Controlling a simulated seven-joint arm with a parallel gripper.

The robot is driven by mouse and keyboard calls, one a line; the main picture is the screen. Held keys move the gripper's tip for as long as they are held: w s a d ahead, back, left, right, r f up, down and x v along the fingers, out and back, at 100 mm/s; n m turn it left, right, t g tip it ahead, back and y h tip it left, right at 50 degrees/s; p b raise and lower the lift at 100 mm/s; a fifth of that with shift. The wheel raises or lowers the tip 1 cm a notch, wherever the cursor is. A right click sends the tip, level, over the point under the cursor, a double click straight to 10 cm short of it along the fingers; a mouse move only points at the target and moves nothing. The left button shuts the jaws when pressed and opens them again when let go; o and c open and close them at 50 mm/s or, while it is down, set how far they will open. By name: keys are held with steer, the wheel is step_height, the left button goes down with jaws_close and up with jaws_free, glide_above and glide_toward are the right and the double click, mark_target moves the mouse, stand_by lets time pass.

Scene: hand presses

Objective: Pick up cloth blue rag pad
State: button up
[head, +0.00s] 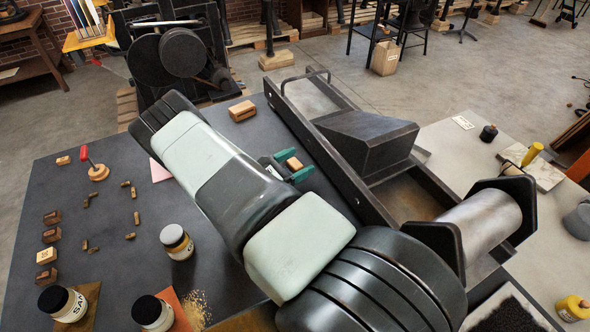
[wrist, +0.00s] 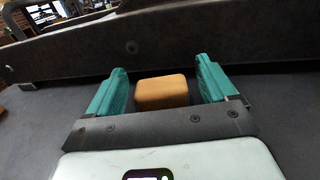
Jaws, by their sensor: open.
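My gripper (head: 288,167) is open, low over the dark table beside the long metal press bed. Its two green fingers also show in the wrist view (wrist: 160,76). A small orange-brown block (wrist: 162,92) appears between the fingers, with a gap on each side; it also shows in the head view (head: 293,163). I cannot make out a blue rag pad in either view. A flat pink piece (head: 160,171) lies on the table at the left, partly hidden behind my arm.
The metal press bed (head: 325,142) stands close beyond the gripper, its side wall (wrist: 225,38) crossing the wrist view. A wooden block (head: 242,110) lies beyond my arm.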

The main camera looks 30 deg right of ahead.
steer(key=c, duration=1.1)
steer(key=shift+o, duration=0.2)
